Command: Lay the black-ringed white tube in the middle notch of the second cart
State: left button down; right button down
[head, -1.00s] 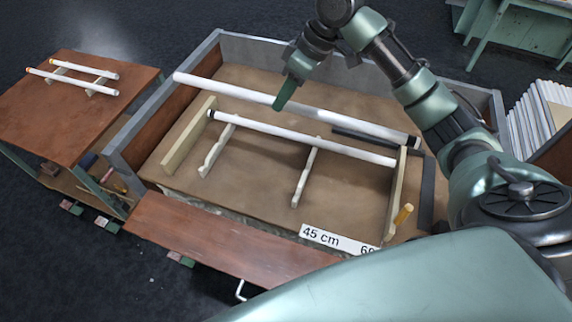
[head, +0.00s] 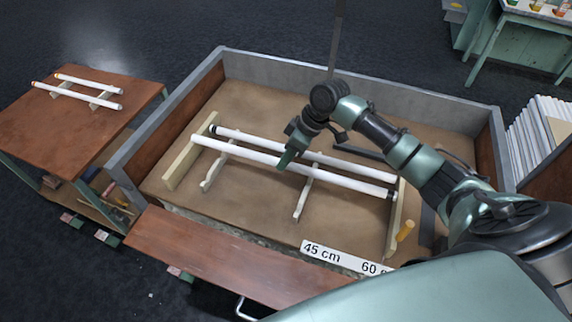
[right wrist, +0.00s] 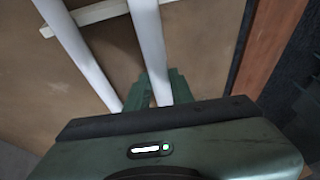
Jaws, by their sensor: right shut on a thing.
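A white tube with a black ring at its right end (head: 240,153) spans the tray-like cart (head: 330,75) from left to right. My right gripper (head: 286,161) is shut on it near its middle. In the right wrist view the held tube (right wrist: 149,45) runs between the green fingers. A second white tube, dark at its left end (head: 255,138), lies just behind it, roughly parallel. Two notched rails, a left one (head: 212,172) and a right one (head: 301,203), stand under the tubes. I cannot tell whether the held tube touches a notch. My left gripper is not in view.
A wooden side table (head: 95,125) at left holds two more white tubes on small rests. Pale end boards (head: 185,160) stand inside the cart. A "45 cm" label (head: 325,252) is on the front edge.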

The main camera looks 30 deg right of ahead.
jog(key=shift+f, duration=1.5)
jog(key=shift+f, duration=0.6)
jog(key=c, duration=1.2)
grip_release()
jog(key=v, duration=1.3)
jog(key=shift+a+r, duration=0.2)
jog(key=shift+a, duration=0.05)
jog(key=shift+w, duration=0.1)
